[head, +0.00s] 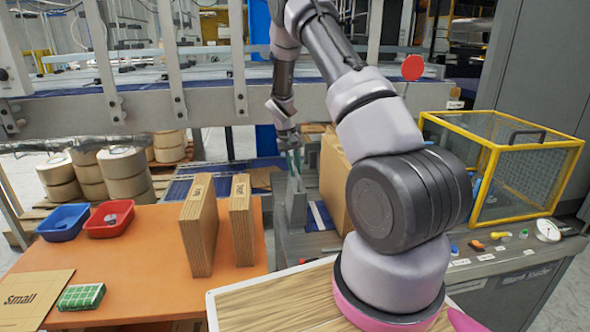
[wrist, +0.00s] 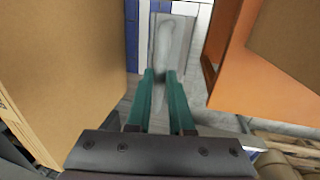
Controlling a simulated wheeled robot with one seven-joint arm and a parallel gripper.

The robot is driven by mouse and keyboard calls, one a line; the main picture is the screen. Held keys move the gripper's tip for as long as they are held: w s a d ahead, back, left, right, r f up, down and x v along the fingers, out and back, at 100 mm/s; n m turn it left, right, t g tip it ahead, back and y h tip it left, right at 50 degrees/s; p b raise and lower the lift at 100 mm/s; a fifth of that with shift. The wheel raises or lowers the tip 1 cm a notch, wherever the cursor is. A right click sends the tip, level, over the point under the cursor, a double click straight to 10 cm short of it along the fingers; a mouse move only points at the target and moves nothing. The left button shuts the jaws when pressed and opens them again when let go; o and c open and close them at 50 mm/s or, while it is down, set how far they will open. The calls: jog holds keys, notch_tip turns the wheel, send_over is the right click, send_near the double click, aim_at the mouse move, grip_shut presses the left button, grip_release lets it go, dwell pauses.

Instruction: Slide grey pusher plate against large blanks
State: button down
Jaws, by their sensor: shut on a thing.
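The grey pusher plate (head: 297,203) stands upright on the grey machine bed, between the orange table and the large blanks. My gripper (head: 293,158) reaches down to its top. In the wrist view my gripper's teal fingers (wrist: 166,75) are closed on a grey upright part of the pusher plate (wrist: 178,42). The large blanks (head: 334,183) stand upright as a brown cardboard stack to the right of the plate, partly hidden by my arm. In the wrist view the large blanks (wrist: 65,65) fill the left side, with a gap between them and the plate.
The orange table (head: 140,255) holds two upright brown stacks (head: 200,225) (head: 241,220), a blue bin (head: 62,222), a red bin (head: 109,218) and a green box (head: 81,297). A yellow-framed guard (head: 490,165) stands right. A machine rail (head: 150,105) crosses behind.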

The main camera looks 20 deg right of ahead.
jog(key=s+d, duration=0.2)
jog(key=d, duration=0.8)
jog(key=shift+d, duration=0.1)
jog(key=c, duration=0.8)
grip_release()
